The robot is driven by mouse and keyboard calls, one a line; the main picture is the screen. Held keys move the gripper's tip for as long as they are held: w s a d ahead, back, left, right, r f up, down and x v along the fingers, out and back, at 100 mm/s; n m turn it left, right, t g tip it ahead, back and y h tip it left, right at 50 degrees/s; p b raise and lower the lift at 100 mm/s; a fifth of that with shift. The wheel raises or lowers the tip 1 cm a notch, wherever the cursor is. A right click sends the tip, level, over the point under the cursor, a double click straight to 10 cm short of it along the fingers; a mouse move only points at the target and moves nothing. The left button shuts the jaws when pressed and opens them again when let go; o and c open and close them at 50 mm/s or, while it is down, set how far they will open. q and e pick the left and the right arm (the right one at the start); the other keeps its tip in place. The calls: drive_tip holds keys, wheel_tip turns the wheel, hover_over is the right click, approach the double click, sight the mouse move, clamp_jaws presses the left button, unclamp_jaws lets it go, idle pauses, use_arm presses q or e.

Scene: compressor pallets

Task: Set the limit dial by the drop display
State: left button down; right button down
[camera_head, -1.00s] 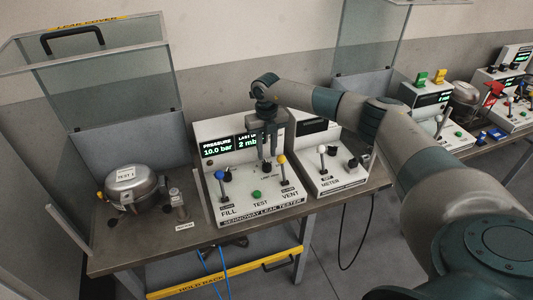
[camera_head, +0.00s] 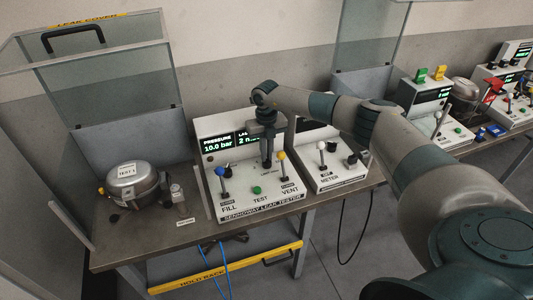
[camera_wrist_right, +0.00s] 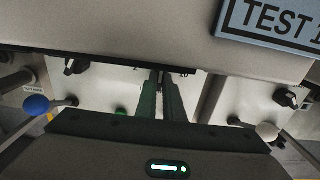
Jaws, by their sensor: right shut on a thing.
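The leak tester (camera_head: 258,205) stands on the bench with its sloped panel facing me. Its pressure display (camera_head: 217,147) reads 10.0 bar. The second display (camera_head: 243,138), beside it, is partly covered by my right gripper, and only a "2" and part of its unit show. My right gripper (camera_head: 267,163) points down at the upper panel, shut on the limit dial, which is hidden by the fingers. The right wrist view shows the two fingers (camera_wrist_right: 160,98) close together at the panel, with numerals beside their tips. My left gripper is not in view.
The compressor (camera_head: 131,184) sits left on the bench under a raised clear cover (camera_head: 110,85). A meter box (camera_head: 325,172) stands close on the right.

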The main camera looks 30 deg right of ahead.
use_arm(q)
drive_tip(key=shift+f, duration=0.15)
use_arm(e)
drive_tip(key=n+b, duration=0.2)
drive_tip(key=b, duration=0.1)
drive_tip(key=shift+f+n, duration=0.15)
drive_tip(key=shift+n, duration=0.15)
use_arm(q)
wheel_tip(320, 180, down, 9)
drive_tip(key=b, duration=0.6)
use_arm(e)
drive_tip(key=n, duration=0.6)
drive_tip(key=shift+a, duration=0.15)
drive_tip(key=n+b, duration=0.2)
drive_tip(key=shift+n, duration=0.4)
drive_tip(key=n+b, duration=0.3)
drive_tip(key=n, duration=0.1)
drive_tip(key=shift+r, duration=0.2)
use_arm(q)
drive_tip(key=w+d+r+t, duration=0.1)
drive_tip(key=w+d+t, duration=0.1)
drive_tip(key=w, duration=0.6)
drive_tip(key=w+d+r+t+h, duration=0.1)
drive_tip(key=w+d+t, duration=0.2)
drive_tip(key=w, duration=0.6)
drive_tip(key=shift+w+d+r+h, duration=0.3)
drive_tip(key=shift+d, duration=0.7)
use_arm(e)
drive_tip(key=shift+n, duration=0.3)
